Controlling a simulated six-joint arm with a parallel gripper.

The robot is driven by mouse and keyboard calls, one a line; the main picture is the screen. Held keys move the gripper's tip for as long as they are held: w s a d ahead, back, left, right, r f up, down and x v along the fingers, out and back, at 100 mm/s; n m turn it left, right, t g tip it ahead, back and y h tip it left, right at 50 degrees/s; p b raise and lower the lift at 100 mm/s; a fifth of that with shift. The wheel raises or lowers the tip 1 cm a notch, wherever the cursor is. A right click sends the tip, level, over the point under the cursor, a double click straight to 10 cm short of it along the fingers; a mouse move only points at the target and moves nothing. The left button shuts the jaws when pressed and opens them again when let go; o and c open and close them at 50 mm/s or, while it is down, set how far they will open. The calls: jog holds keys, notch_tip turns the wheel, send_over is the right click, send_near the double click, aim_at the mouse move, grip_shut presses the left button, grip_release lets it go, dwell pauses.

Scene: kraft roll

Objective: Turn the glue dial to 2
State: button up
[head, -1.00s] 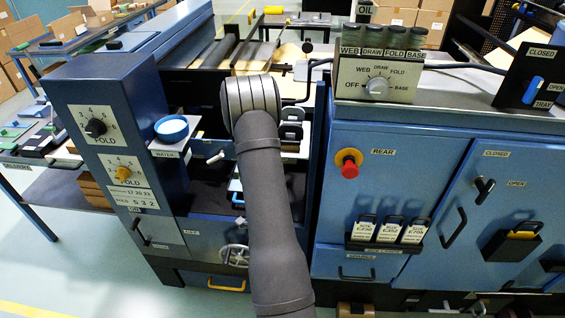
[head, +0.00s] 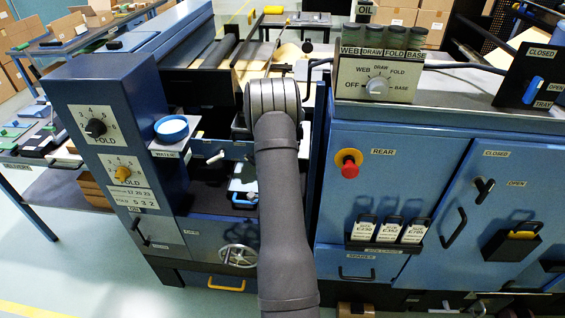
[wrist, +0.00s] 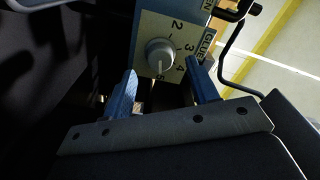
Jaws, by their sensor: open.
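The glue dial (wrist: 160,50) shows in the wrist view as a round grey knob on a white plate (wrist: 178,20) marked GLUE. The numbers 2, 3, 4 and 5 run down its right side, and a pale mark on the knob appears to point down, near 5. My gripper (wrist: 162,67) is open, its two blue fingers apart below the knob, one to each side, with nothing between them. The fingers look short of the knob; contact cannot be made out. In the head view my arm hides the gripper, and I cannot see the glue dial there.
The left cabinet carries a black FOLD dial (head: 96,128) and a yellow dial (head: 123,173). A blue water dish (head: 171,128) stands beside it. A selector knob (head: 377,87) and a red button (head: 350,168) are on the right. In the wrist view a black bar (wrist: 232,50) runs right of the plate.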

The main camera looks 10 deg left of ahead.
jog(key=shift+w, duration=2)
jog(key=c, duration=1)
